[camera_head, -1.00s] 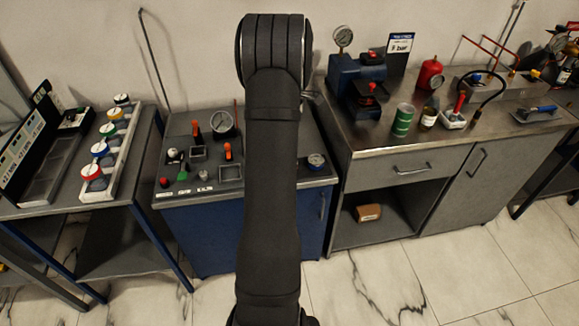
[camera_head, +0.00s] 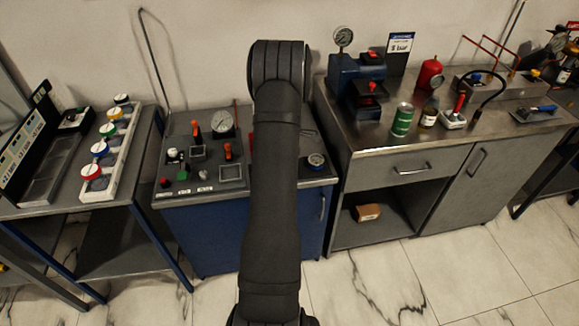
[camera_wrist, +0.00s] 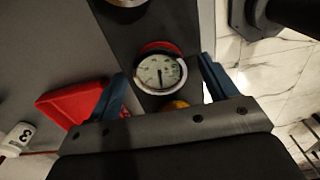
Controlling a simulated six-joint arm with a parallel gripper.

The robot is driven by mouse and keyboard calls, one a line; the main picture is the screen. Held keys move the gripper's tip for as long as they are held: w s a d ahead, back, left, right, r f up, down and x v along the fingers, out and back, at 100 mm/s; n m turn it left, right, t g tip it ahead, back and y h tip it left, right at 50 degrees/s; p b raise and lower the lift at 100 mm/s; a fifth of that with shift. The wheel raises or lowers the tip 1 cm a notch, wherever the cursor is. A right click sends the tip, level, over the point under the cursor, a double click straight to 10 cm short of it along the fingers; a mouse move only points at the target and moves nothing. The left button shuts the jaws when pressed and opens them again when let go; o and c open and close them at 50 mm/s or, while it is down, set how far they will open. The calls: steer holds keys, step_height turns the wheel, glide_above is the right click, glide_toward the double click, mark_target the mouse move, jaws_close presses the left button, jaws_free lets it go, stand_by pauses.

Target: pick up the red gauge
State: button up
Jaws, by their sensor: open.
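In the wrist view a round gauge (camera_wrist: 160,72) with a white dial, a metal ring and a red rim sits on a dark strip. My gripper (camera_wrist: 166,88) is open, with one blue finger on each side of the gauge. Whether either finger touches it I cannot tell. In the head view my arm hides my gripper and whatever lies behind it. Another red-rimmed gauge (camera_head: 91,171) stands at the near end of the left rack, with no gripper by it.
A steel bench (camera_head: 365,145) stands right.

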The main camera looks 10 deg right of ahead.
steer(key=shift+f, duration=0.1)
steer(key=c, duration=1.2)
steer(key=shift+o, duration=0.2)
